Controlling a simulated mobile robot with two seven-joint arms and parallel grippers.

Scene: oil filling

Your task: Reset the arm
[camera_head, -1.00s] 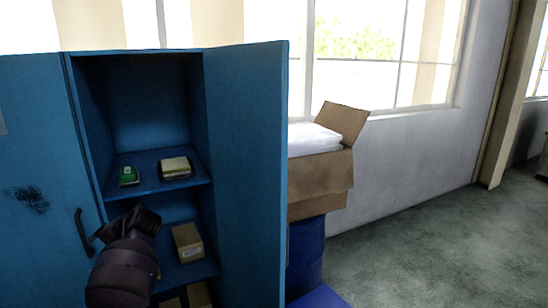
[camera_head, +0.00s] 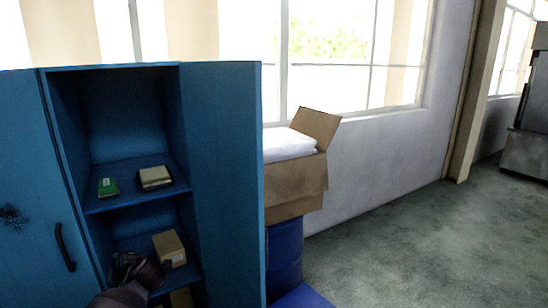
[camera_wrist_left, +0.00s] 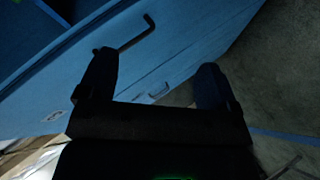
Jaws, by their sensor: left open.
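My left gripper (camera_wrist_left: 157,63) shows in the left wrist view with its two dark fingers wide apart and nothing between them. It is in front of a blue cabinet surface, with a dark bent handle close to its left finger. In the head view one dark arm of mine (camera_head: 132,278) comes up from the bottom edge in front of the open blue cabinet (camera_head: 222,185). Its fingertips cannot be made out there. My right gripper is not seen.
The cabinet shelves hold a green box (camera_head: 108,187), a pale box (camera_head: 155,177) and a brown box (camera_head: 170,248). The door handle (camera_head: 64,247) is at the left. An open carton (camera_head: 295,183) stands on a blue drum (camera_head: 284,250).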

